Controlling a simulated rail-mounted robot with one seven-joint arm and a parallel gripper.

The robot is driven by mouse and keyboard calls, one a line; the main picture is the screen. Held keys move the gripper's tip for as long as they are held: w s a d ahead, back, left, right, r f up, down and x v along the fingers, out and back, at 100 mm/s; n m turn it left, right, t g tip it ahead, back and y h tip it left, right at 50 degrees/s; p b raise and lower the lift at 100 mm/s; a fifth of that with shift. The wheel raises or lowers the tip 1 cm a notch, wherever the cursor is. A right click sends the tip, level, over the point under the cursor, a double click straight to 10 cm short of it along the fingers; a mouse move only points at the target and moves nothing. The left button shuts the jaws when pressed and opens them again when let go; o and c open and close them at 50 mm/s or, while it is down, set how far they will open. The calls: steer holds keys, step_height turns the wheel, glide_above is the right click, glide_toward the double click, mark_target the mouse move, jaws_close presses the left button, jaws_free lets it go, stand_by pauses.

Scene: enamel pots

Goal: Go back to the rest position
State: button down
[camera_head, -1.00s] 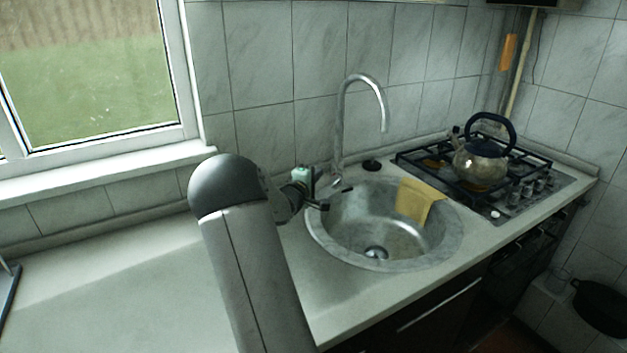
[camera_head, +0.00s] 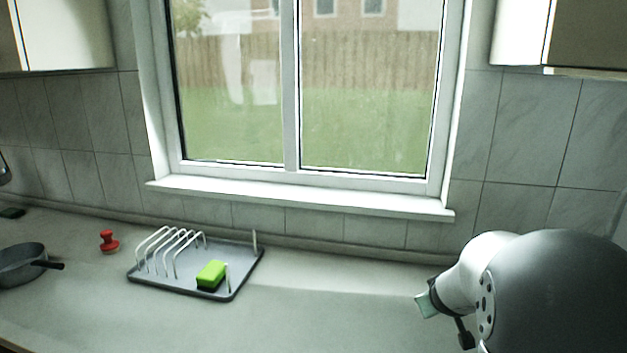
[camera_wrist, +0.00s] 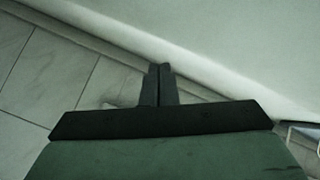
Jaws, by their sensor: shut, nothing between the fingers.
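In the wrist view my gripper (camera_wrist: 159,70) is shut, its two dark fingers together with nothing between them. Behind the fingers, pale tiles fill the left of that view and a plain pale surface fills the upper right. In the head view my arm fills the lower right, and the dark part of my gripper (camera_head: 465,338) shows low beside it, over the right part of the counter (camera_head: 330,320). The fingertips are not clear there.
A grey tray (camera_head: 245,262) with a wire rack and a green sponge (camera_head: 211,274) stands on the counter. A red knob-shaped thing (camera_head: 108,242) and a dark pan (camera_head: 22,264) are further left. The window sill (camera_head: 300,196) runs behind. Counter between tray and arm is clear.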

steer(key=s+a+g+y, duration=0.1)
steer(key=s+a+y, duration=0.1)
steer(key=s+a, duration=0.3)
steer(key=s+a+g+y, duration=0.1)
steer(key=s+a+y, duration=0.1)
steer(key=a, duration=0.5)
steer(key=s+a+g, duration=0.3)
steer(key=s+a, duration=0.1)
steer(key=s, duration=0.6)
steer(key=s+a+f+m+g, duration=0.1)
steer(key=s+a+g, duration=0.2)
steer(key=s, duration=0.8)
steer(key=shift+a+f+m, duration=0.15)
steer(key=shift+a+m, duration=0.15)
steer(key=shift+a, duration=0.45)
